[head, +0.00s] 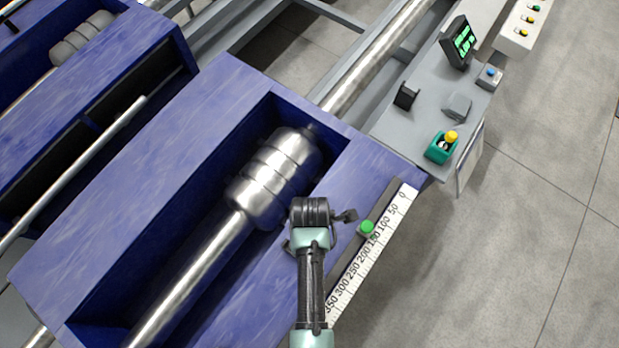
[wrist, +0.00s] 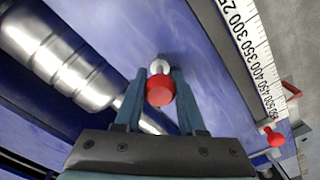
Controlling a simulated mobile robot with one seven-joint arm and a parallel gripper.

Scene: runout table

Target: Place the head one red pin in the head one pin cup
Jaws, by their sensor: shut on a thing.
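In the wrist view my gripper (wrist: 160,76) is shut on a red pin (wrist: 159,92), with its red end toward the camera and a silvery part between the fingertips. A second red pin (wrist: 274,137) stands beside the ruler in the wrist view. I cannot tell which one is the head one pin cup.
A ruler (head: 385,235) runs along the housing's edge, with a green-topped pin (head: 367,228) beside it. The silver roller (head: 275,170) lies in the recess of the blue housing (head: 205,115). The console also carries a green-lit display (head: 461,43) and a blue-button box (head: 489,76).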

